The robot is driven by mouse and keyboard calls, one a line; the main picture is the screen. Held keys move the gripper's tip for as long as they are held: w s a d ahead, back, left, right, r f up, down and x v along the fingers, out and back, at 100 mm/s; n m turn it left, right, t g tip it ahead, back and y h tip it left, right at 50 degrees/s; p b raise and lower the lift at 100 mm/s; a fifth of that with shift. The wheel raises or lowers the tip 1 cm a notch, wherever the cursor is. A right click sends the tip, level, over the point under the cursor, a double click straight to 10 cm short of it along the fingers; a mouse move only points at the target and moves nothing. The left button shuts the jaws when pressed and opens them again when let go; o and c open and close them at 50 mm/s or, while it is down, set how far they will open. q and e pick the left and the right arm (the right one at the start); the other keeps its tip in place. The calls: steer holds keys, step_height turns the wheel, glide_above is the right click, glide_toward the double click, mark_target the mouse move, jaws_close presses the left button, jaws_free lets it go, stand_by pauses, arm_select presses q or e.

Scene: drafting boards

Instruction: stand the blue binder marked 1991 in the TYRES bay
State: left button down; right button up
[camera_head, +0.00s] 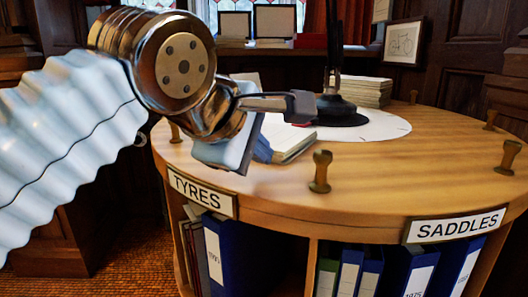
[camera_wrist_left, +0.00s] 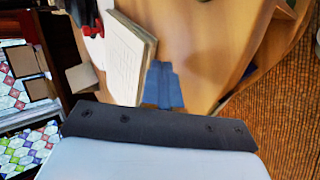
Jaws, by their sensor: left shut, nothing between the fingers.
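The sign TYRES (camera_head: 201,192) marks a bay under the round wooden top, where a blue binder (camera_head: 237,258) stands upright beside dark red ones; its label is too small to read surely. My right gripper is not in view.
A black lamp stand (camera_head: 344,112) rises from a white disc on the top. A paper stack (camera_head: 362,92) lies behind it. Brown pegs (camera_head: 320,172) stand around the rim. The SADDLES bay (camera_head: 455,226) holds several binders.

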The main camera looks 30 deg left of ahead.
arm_select(q)
step_height(320, 180, up, 5)
steer(key=p, duration=0.4)
steer(key=shift+r+p, duration=0.2)
steer(key=shift+p, duration=0.1)
steer(key=shift+r, duration=1.3)
